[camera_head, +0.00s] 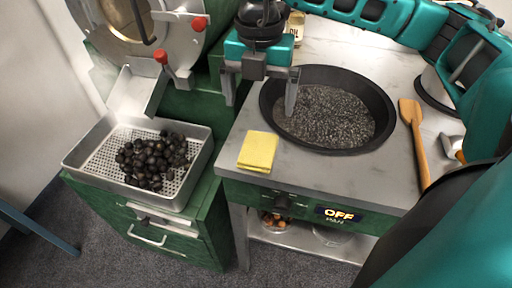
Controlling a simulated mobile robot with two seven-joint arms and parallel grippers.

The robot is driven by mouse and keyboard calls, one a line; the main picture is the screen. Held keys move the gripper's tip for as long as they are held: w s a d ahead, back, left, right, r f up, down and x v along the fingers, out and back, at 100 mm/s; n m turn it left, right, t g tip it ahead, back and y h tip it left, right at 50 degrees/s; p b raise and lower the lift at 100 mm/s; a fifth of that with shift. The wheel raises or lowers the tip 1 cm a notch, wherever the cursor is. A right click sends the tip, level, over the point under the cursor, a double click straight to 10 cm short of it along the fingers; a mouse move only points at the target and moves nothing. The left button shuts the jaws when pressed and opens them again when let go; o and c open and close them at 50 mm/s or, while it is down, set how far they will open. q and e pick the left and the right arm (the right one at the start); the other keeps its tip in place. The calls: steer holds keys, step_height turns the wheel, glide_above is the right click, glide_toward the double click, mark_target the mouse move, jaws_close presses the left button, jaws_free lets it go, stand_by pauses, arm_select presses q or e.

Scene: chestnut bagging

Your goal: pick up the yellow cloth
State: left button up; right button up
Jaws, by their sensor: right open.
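The yellow cloth (258,151) lies folded flat on the metal counter, near its front left corner. My right gripper (260,103) points down above the counter, just behind the cloth in the picture, with its two fingers spread wide and nothing between them. One finger is over the left counter edge, and the other is in front of the left rim of the black pan. It looks apart from the cloth. My left gripper does not show.
A large black pan (383,108) of dark gravel-like material sits right of the cloth. A wooden spatula (416,141) lies farther right. A perforated metal tray (88,155) with dark chestnuts stands left, below a roaster (122,18). The counter's front left edge is clear.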

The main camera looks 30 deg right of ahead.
glide_above(258, 148)
steer(key=f, duration=0.6)
steer(key=shift+w+d+f, duration=0.1)
steer(key=shift+w+d, duration=0.25)
steer(key=f, duration=0.5)
steer(key=shift+s+a+f, duration=0.1)
steer(key=shift+s+a, duration=0.2)
steer(key=shift+s, duration=0.05)
steer(key=c, duration=1.1)
